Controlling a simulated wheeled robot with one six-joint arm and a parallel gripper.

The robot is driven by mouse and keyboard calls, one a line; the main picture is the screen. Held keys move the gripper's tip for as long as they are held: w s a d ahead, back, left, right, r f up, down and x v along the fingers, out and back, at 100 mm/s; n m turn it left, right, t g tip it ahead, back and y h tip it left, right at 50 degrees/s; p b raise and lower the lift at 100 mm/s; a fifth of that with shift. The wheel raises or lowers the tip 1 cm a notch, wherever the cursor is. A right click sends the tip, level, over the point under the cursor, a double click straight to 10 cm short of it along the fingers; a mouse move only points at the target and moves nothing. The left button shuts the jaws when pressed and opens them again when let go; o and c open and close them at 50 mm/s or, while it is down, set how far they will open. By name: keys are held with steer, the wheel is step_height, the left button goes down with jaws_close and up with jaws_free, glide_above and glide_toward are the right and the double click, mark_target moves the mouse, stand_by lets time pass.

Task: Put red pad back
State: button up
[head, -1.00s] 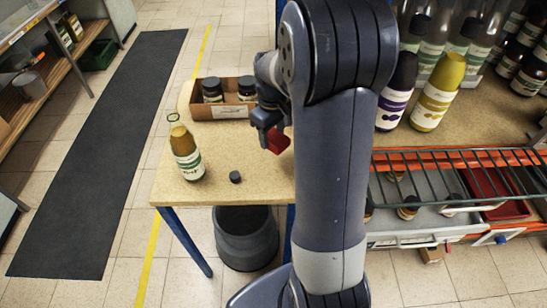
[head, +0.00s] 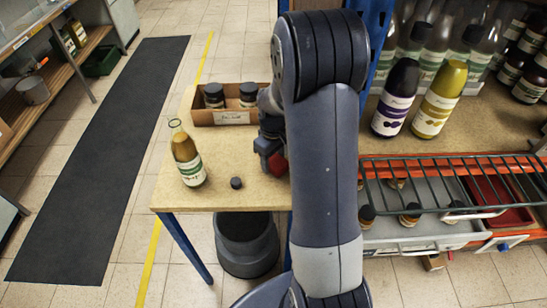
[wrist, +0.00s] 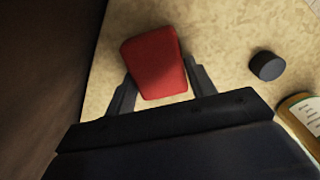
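The red pad (wrist: 155,62) is a small red block with rounded edges. It sits between the two dark fingers of my gripper (wrist: 161,90) in the wrist view, and both fingers are against its sides. In the head view my gripper (head: 270,148) is over the right part of the small wooden table (head: 222,190), and the red pad (head: 277,164) shows just below it. The pad appears to be a little above the tabletop; whether it touches cannot be told. My arm hides part of the table's right side.
On the table stand an open-necked bottle (head: 188,160), a small black cap (head: 236,183) and a cardboard box (head: 231,118) with dark jars. A shelf at right holds bottles (head: 397,98), above a wire rack (head: 450,180) and a red tray (head: 505,215). A bin (head: 247,245) stands below the table.

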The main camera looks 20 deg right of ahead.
mark_target(273, 159)
steer(key=o, duration=0.4)
step_height(273, 159, up, 12)
steer(key=shift+r+p, duration=0.2)
steer(key=shift+p, duration=0.1)
stand_by(0.4)
